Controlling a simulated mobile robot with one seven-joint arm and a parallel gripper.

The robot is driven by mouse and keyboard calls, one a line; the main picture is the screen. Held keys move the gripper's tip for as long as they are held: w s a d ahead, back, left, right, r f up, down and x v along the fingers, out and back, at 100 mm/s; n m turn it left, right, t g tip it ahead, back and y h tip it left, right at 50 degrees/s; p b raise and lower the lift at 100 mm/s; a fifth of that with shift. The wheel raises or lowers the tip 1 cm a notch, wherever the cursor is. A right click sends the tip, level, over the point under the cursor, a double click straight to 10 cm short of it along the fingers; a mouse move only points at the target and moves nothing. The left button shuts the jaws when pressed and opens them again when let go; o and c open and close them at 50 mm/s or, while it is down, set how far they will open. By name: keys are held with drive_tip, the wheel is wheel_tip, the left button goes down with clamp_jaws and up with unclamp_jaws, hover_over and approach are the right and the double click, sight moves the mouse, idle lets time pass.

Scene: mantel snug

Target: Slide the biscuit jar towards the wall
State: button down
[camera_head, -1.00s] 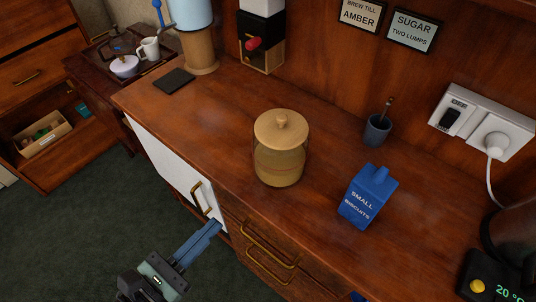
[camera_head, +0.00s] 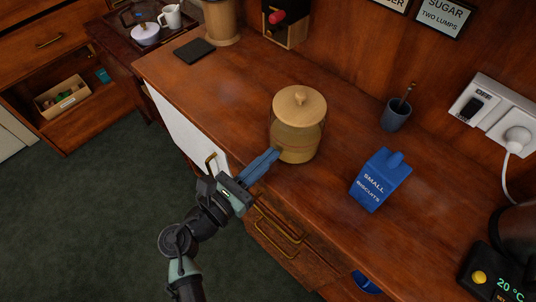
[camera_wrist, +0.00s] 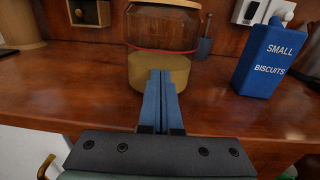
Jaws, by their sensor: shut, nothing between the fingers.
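The biscuit jar (camera_head: 298,124) stands upright on the wooden counter, a see-through jar with a tan lid and a tan lower part. It also shows in the wrist view (camera_wrist: 163,36), straight ahead of my gripper. My gripper (camera_head: 274,153) is shut and empty, its blue fingers pointing at the jar's near side low down. In the wrist view the fingertips (camera_wrist: 160,74) overlap the jar's tan base; I cannot tell whether they touch it. The wooden wall (camera_head: 420,62) rises behind the counter, with bare counter between it and the jar.
A blue small biscuits carton (camera_head: 379,182) stands right of the jar. A dark cup (camera_head: 396,114) stands near the wall behind it. A dark mat (camera_head: 194,50) lies at the left. A kettle base (camera_head: 492,276) is at the right. Brass drawer handles (camera_head: 279,238) project below the counter edge.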

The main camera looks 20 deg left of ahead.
drive_tip(key=shift+w, duration=0.25)
drive_tip(key=shift+d, duration=0.1)
drive_tip(key=b+x, duration=0.2)
drive_tip(key=x, duration=1.3)
drive_tip(key=shift+w+d, duration=0.25)
drive_tip(key=shift+w, duration=0.05)
drive_tip(key=shift+s, duration=0.1)
